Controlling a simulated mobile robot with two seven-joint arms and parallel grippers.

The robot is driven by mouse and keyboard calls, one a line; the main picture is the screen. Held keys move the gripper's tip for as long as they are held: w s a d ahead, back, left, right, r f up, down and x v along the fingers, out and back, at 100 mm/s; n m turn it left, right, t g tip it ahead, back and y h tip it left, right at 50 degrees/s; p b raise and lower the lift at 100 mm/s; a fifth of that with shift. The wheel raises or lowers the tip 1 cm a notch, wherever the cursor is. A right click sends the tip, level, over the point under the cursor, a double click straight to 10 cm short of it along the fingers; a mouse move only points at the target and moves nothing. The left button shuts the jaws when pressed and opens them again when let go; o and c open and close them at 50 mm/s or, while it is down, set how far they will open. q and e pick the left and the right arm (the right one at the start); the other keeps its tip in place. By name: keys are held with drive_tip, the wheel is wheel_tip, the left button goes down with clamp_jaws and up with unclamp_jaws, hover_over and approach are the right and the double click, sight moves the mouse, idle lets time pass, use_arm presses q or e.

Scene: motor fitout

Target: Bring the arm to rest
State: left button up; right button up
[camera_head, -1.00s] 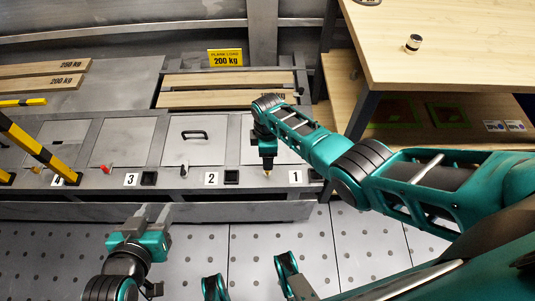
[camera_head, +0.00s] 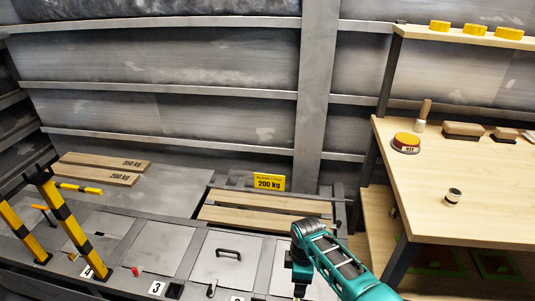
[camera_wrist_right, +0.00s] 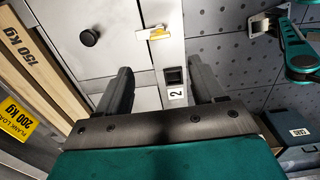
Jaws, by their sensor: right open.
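My right arm (camera_head: 345,268) comes in at the lower right of the head view, with its wrist bent down over the grey bench. The right gripper's fingertips are cut off there. In the right wrist view my right gripper (camera_wrist_right: 161,88) is open, with its two dark fingers apart and nothing between them held. A square dark socket and the label 2 (camera_wrist_right: 176,95) show beyond the gap. My left gripper is out of the head view. A teal and grey part (camera_wrist_right: 296,48) at the upper right of the wrist view may belong to my left arm; its jaws are unclear.
The bench has lidded panels (camera_head: 222,258), planks (camera_head: 265,203) and a yellow 200 kg sign (camera_head: 269,182). Striped yellow-black posts (camera_head: 68,225) stand at left.

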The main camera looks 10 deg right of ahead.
drive_tip(key=s+m+t+y+p, duration=0.2)
drive_tip(key=s+m+t+p, duration=0.1)
drive_tip(key=s+m+t, duration=0.4)
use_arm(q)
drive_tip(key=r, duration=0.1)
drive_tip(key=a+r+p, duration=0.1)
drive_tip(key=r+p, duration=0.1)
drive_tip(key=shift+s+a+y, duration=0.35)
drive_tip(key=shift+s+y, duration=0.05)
use_arm(e)
drive_tip(key=s+d+r+m+t, duration=0.3)
drive_tip(key=s+r+m, duration=0.2)
drive_tip(key=s+r, duration=0.5)
wheel_tip(320, 180, up, 2)
drive_tip(key=shift+d+r+t, duration=0.2)
drive_tip(key=shift+d+t, duration=0.1)
drive_tip(key=shift+t, duration=0.1)
drive_tip(key=shift+s, duration=0.1)
